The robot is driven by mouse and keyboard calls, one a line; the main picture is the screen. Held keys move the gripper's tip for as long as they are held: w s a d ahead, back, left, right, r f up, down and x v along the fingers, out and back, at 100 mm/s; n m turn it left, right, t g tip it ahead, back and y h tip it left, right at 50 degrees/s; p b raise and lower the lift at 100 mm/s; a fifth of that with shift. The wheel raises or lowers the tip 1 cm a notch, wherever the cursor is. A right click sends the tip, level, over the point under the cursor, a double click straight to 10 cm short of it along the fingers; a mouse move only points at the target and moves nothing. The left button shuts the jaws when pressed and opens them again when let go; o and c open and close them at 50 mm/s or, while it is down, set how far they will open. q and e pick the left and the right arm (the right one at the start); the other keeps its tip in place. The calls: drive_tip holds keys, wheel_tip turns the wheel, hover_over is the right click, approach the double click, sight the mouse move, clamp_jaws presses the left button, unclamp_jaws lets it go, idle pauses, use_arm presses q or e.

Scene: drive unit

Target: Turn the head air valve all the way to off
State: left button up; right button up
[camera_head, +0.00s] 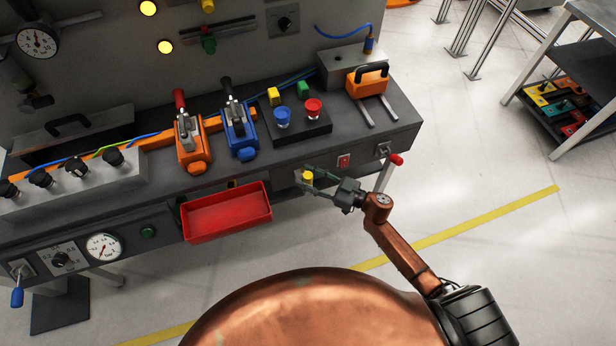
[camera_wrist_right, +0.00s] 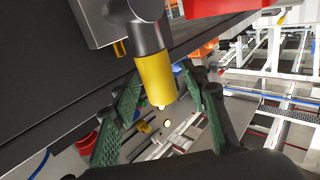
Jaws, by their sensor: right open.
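A yellow-ended handle (camera_head: 307,177) sticks out from the front face of the bench, right of the red bin. In the right wrist view it is a yellow cylinder (camera_wrist_right: 156,78) on a dark grey stem. My right gripper (camera_head: 311,181) is open, with its green-padded fingers (camera_wrist_right: 160,95) on either side of the yellow end. I cannot tell whether either finger touches it. A red-tipped lever (camera_head: 394,159) is at the bench's right front corner, and a blue-tipped lever (camera_head: 17,296) at far left. No readable label shows which is the head air valve. My left gripper is not in view.
A red bin (camera_head: 228,214) hangs at the bench front, left of my gripper. A small red switch (camera_head: 344,161) sits between the yellow handle and the red-tipped lever. Orange and blue clamps (camera_head: 240,136) stand on the bench top.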

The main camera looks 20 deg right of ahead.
clamp_jaws()
idle(0.5)
